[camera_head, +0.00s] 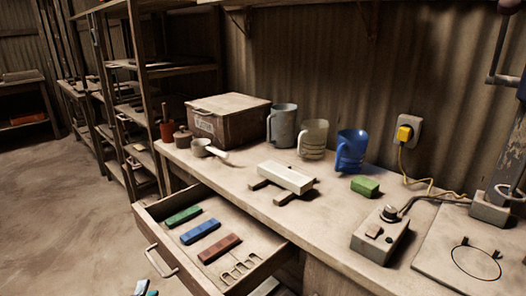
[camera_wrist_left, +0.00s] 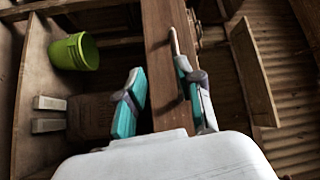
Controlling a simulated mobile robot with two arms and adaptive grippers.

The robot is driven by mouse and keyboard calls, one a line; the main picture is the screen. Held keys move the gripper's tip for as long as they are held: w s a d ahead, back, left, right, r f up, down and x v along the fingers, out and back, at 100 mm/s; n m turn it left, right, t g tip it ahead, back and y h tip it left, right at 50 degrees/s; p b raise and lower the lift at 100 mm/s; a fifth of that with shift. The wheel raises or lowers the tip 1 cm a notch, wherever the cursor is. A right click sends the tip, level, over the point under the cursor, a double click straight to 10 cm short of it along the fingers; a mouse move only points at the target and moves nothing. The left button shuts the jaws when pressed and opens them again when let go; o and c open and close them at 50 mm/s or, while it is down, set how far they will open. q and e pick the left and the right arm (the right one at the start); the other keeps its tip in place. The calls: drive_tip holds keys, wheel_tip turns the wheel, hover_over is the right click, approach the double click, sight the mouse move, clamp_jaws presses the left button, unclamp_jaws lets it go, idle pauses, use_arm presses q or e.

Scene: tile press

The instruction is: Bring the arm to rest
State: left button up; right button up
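My left gripper (camera_head: 146,288) shows only as teal fingertips at the bottom edge of the head view. It is low, in front of the open drawer (camera_head: 151,221), and the rest of it is cut off. In the left wrist view my left gripper (camera_wrist_left: 162,95) has its two teal-padded fingers apart, with nothing held between them. A brown wooden beam (camera_wrist_left: 165,60) shows behind the gap between the fingers. My right gripper is in neither view.
The open drawer holds green, blue and red-brown bars. The workbench (camera_head: 240,176) carries a crate (camera_head: 228,120), several mugs, a white block (camera_head: 286,177), a green block (camera_head: 365,186) and a switch box (camera_head: 379,238). Floor (camera_head: 60,220) at left is clear. A green bucket (camera_wrist_left: 75,52) shows in the wrist view.

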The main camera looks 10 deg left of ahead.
use_arm(q)
drive_tip(key=s+d+f+n+g, duration=0.2)
drive_tip(key=s+f+n+g, duration=0.15)
drive_tip(key=f, duration=0.75)
drive_tip(key=s+d+f+n+g+h, duration=0.1)
drive_tip(key=s+d+f+n+g, duration=0.2)
drive_tip(key=f, duration=0.7)
drive_tip(key=s+d+f+n+g, duration=0.1)
drive_tip(key=s+f+n+g, duration=0.3)
drive_tip(key=f, duration=0.7)
drive_tip(key=s+d+f+g+h, duration=0.1)
drive_tip(key=s+d+f+g, duration=0.1)
drive_tip(key=s+f+g, duration=0.3)
drive_tip(key=s+d+f+g+h, duration=0.1)
drive_tip(key=s+d+f, duration=0.25)
drive_tip(key=s, duration=0.35)
drive_tip(key=s+a+r+p, duration=0.1)
drive_tip(key=s+p, duration=0.6)
drive_tip(key=s+a+g+p, duration=0.1)
drive_tip(key=s+a+p, duration=0.1)
drive_tip(key=s+p, duration=0.6)
drive_tip(key=shift+s+a+r+n, duration=0.25)
drive_tip(key=shift+a+r+n, duration=0.05)
drive_tip(key=shift+r+n, duration=0.15)
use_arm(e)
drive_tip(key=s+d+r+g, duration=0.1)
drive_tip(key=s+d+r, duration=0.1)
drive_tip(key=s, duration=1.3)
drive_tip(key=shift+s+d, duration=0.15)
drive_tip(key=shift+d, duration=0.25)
